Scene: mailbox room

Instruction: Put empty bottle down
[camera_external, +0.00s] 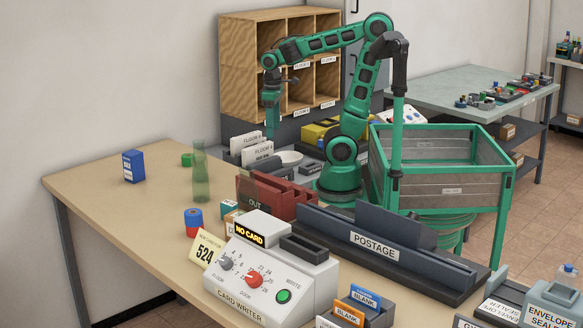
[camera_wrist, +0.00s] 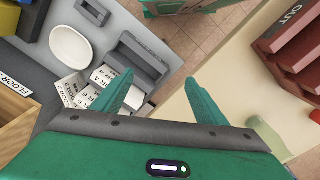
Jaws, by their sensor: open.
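The empty bottle (camera_external: 200,174) is translucent green and stands upright on the tan table, left of the red OUT tray. In the wrist view, a pale green shape that looks like the bottle (camera_wrist: 267,136) shows at the lower right, outside my fingers and partly hidden by my gripper body. My gripper (camera_external: 271,122) points down near the FLOOR cards, to the right of the bottle and apart from it. In the wrist view my gripper (camera_wrist: 160,82) has its two green fingers spread, with nothing between them.
The OUT tray (camera_external: 262,194), card writer (camera_external: 262,272) and wooden pigeonholes (camera_external: 240,75) are nearby. The table's left part is mostly clear.

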